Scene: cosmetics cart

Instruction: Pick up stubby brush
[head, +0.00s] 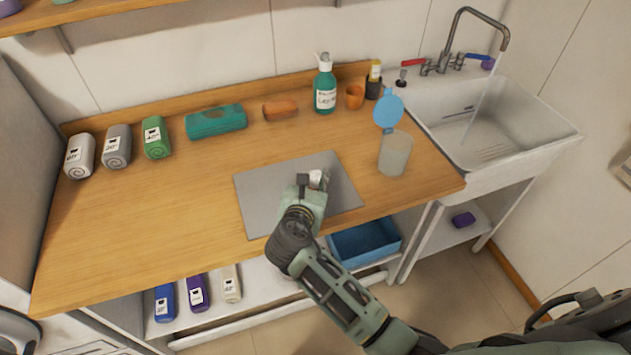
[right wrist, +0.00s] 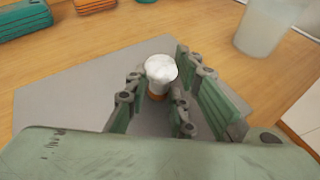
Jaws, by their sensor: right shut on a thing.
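The stubby brush (right wrist: 161,70) has a white bristle head and a short orange-brown handle. In the right wrist view it stands upright between the fingers of my right gripper (right wrist: 155,98), which is shut on it. The lower handle is partly hidden by the fingers. In the head view my right gripper (head: 312,182) is over the grey mat (head: 262,197), and the brush's pale head (head: 317,177) shows at its tip. I cannot tell whether the brush still touches the mat. My left gripper is not in view.
A frosted cup (head: 395,155) stands right of the mat, with a round blue item (head: 388,111) above it. Rolled towels (head: 117,148) stand left. The sink (head: 490,130) is right.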

